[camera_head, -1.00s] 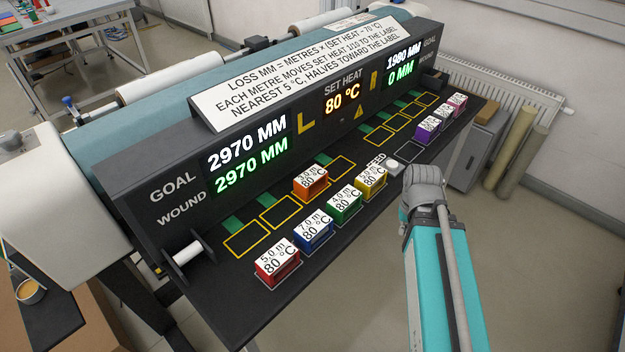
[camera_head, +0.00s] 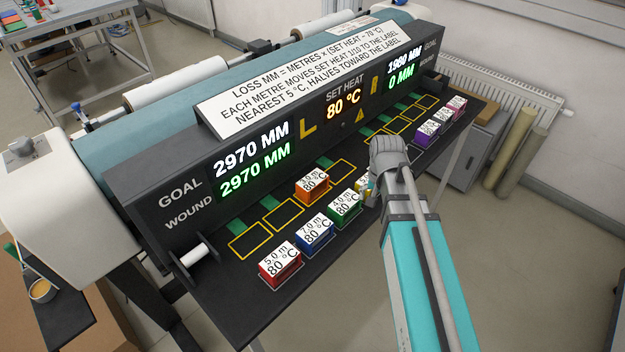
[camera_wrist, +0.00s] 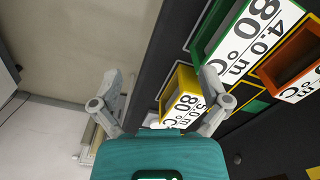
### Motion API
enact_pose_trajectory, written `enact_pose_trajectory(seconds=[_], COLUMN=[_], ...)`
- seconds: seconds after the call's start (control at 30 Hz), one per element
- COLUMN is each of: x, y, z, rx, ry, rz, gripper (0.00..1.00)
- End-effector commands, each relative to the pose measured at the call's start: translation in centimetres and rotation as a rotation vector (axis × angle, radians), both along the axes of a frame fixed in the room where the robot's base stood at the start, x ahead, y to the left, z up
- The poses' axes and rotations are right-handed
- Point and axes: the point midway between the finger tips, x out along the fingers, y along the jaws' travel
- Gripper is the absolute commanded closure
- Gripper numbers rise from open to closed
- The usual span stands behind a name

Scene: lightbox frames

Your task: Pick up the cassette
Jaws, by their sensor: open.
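The yellow cassette (camera_wrist: 179,85), with a white label reading 80 °C, lies between my gripper's fingers in the wrist view, closer to the right finger. In the head view only a sliver of the yellow cassette (camera_head: 362,184) shows; my gripper (camera_head: 386,160) hides the rest. My gripper (camera_wrist: 162,76) is open and empty; I cannot tell its height above the cassette. The green cassette (camera_head: 345,207) stands beside the yellow one, with the blue (camera_head: 314,234) and red (camera_head: 279,267) cassettes farther along the front row. The orange cassette (camera_head: 312,187) sits behind them.
Purple and pink cassettes (camera_head: 457,105) stand at the shelf's right end. Yellow-outlined empty slots (camera_head: 249,242) line the back of the dark shelf. The upright panel (camera_head: 150,210) with displays rises behind. SET HEAT reads 80 °C; the left readouts show 2970 MM. Open floor lies right.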

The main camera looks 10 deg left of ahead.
Motion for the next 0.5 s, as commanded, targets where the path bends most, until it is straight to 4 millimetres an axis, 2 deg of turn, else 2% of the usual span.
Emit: enact_pose_trajectory(seconds=[0.03, 0.2, 0.4, 0.5], x=[1.9, 5.2, 7.9, 8.6], y=[2.0, 7.8, 14.4, 16.7], z=[1.6, 4.1, 6.5, 7.2], rx=[0.0, 0.0, 0.0, 0.0], ry=[0.0, 0.0, 0.0, 0.0], rz=[-0.031, -0.16, -0.3, -0.349], gripper=[0.0, 0.0, 0.0, 0.0])
